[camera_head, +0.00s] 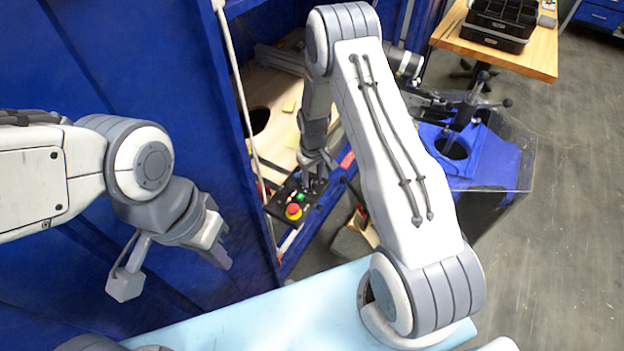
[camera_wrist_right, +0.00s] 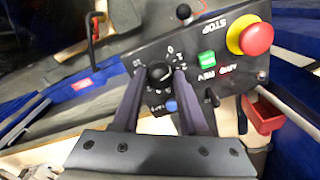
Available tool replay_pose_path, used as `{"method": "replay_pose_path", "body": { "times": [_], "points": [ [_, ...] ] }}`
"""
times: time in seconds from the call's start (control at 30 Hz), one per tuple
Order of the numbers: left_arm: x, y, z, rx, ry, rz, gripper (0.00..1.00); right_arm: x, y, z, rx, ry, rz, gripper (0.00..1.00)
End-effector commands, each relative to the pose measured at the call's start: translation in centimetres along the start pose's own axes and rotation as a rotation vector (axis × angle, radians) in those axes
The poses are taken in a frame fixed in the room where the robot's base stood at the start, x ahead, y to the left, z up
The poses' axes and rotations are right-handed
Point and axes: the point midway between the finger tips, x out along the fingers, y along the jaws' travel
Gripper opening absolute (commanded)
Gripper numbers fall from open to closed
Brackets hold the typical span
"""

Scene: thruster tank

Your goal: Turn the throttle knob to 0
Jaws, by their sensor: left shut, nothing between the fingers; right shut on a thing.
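The black throttle knob (camera_wrist_right: 160,73) sits on the black control panel (camera_wrist_right: 125,52) in the right wrist view, with white markings around it and a "0" just above it. My right gripper (camera_wrist_right: 159,82) is shut on the knob, one finger on each side. Which mark the knob points at is too small to tell. In the head view my right gripper (camera_head: 314,168) reaches down to the panel (camera_head: 274,207) and hides the knob. My left gripper (camera_head: 224,255) is shut and empty, in front of the blue wall at left.
A light blue surface (camera_head: 300,312) lies in front. A wooden table (camera_head: 540,60) stands far right.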

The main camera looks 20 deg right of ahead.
Motion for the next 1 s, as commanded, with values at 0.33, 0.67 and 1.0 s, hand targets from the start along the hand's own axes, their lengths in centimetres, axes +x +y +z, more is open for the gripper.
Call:
{"method": "replay_pose_path", "body": {
  "times": [0.33,0.67,1.0],
  "points": [
    [0.83,-0.06,0.05,0.0,0.0,0.0,0.0,0.17,-0.08,0.39,-0.29,-0.011,-0.004,0.0],
    [1.13,-0.08,0.06,0.0,0.0,0.0,0.0,0.12,-0.07,0.41,-0.45,-0.011,-0.005,0.0],
    [1.2,-0.09,0.07,0.0,0.0,0.0,0.0,0.1,-0.07,0.42,-0.495,-0.011,-0.006,0.0]
  ]
}}
